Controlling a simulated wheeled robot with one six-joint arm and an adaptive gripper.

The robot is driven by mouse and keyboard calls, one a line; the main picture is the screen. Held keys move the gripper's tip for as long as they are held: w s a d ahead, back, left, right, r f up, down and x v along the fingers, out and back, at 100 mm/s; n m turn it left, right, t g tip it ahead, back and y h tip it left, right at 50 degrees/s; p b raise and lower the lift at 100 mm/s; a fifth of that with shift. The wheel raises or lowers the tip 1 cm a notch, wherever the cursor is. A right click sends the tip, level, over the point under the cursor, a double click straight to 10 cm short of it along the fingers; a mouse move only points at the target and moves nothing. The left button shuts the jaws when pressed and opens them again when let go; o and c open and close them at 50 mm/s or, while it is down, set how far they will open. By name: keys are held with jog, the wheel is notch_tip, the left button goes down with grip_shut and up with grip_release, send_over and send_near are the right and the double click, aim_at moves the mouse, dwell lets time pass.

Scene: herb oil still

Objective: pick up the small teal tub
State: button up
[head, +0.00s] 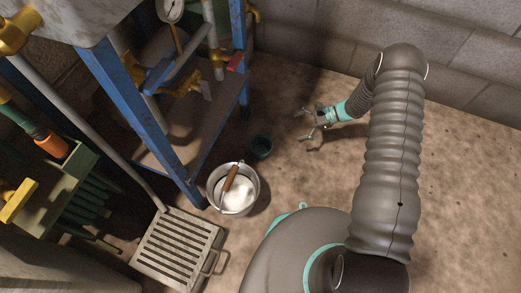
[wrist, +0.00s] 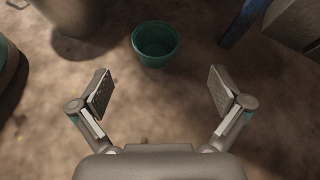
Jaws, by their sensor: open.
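The small teal tub (head: 261,147) stands upright on the floor in the head view, just behind and right of a metal bucket. It looks empty. In the wrist view the tub (wrist: 155,43) is at the top middle, beyond the fingertips and roughly centred between them. My gripper (head: 306,125) is open and empty, to the right of the tub in the head view and apart from it. Both open fingers of my gripper (wrist: 160,92) show in the wrist view with bare floor between them.
A blue frame (head: 140,110) with pipes and valves rises at the left. A slotted metal grate (head: 175,250) lies at front left. The floor right of the tub is clear up to the block wall (head: 320,45).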

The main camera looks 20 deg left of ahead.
aim_at(261, 151)
jog(key=f, duration=0.2)
jog(key=s+f+m, duration=0.1)
jog(key=f, duration=0.2)
jog(key=a+f+m+y, duration=0.1)
jog(key=f, duration=0.2)
jog(key=shift+s+a, duration=0.1)
jog(key=shift+s, duration=0.25)
jog(key=shift+s+a+f, duration=0.1)
jog(key=shift+a+f, duration=0.1)
jog(key=shift+a, duration=0.05)
jog(key=x, duration=1.3)
jog(key=shift+a+b, duration=0.15)
jog(key=shift+b, duration=0.15)
jog(key=c, duration=0.9)
jog(key=shift+r, duration=0.1)
